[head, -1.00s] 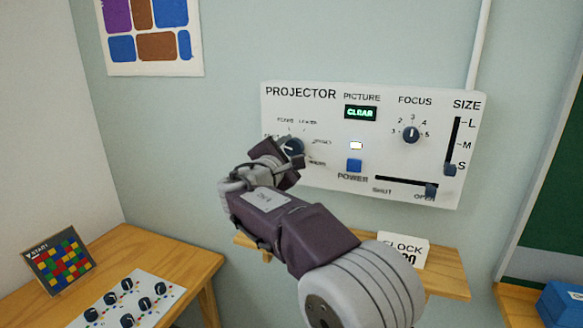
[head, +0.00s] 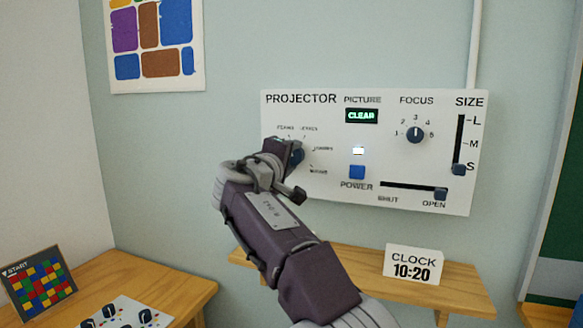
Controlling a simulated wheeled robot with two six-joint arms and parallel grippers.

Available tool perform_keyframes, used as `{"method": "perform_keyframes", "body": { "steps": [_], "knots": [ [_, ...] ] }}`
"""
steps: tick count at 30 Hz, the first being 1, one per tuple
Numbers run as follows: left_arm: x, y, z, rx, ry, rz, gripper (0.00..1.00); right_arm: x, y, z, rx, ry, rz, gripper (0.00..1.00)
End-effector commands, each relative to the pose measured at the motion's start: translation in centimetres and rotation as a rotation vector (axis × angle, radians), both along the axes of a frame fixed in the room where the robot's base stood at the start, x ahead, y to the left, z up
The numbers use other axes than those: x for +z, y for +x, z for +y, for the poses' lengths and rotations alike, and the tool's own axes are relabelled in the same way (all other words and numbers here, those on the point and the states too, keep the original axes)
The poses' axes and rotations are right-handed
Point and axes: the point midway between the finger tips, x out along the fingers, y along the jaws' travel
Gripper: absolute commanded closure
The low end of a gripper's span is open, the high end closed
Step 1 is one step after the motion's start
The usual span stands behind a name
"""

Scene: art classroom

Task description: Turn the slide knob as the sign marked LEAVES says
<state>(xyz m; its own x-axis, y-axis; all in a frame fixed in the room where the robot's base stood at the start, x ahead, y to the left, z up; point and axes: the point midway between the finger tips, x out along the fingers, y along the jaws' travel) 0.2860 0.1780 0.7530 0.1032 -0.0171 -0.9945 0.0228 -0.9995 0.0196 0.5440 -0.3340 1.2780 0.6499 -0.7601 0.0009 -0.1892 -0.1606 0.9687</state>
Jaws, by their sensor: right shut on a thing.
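The projector panel (head: 320,190) is on the wall. Its slide knob (head: 298,155) is a dark blue dial at the panel's left, ringed by small, blurred labels. My right gripper (head: 291,168) is shut on this knob, one finger above and one below. The gripper and its arm hide much of the knob, its pointer and the labels to its left, so I cannot tell its setting. A green picture display (head: 361,115) reads CLEAR. My left gripper is not in view.
The focus knob (head: 415,134), power button (head: 357,172), size slider (head: 459,168) near S and shutter slider (head: 440,194) at OPEN share the panel. A table (head: 150,270) stands at lower left.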

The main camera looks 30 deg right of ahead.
Motion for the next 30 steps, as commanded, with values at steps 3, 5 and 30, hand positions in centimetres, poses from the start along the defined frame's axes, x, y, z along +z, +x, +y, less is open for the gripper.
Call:
{"method": "perform_keyframes", "body": {
  "steps": [3,5,30],
  "knots": [
    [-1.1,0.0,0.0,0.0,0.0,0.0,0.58,-0.4,0.0,0.0,-0.002,0.073,-0.083,0.97],
    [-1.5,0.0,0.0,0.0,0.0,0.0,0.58,-0.4,0.0,0.0,-0.002,0.108,-0.126,0.97],
    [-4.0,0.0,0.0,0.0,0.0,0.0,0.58,-0.2,0.0,0.0,-0.003,0.491,-0.57,0.97]
  ]
}}
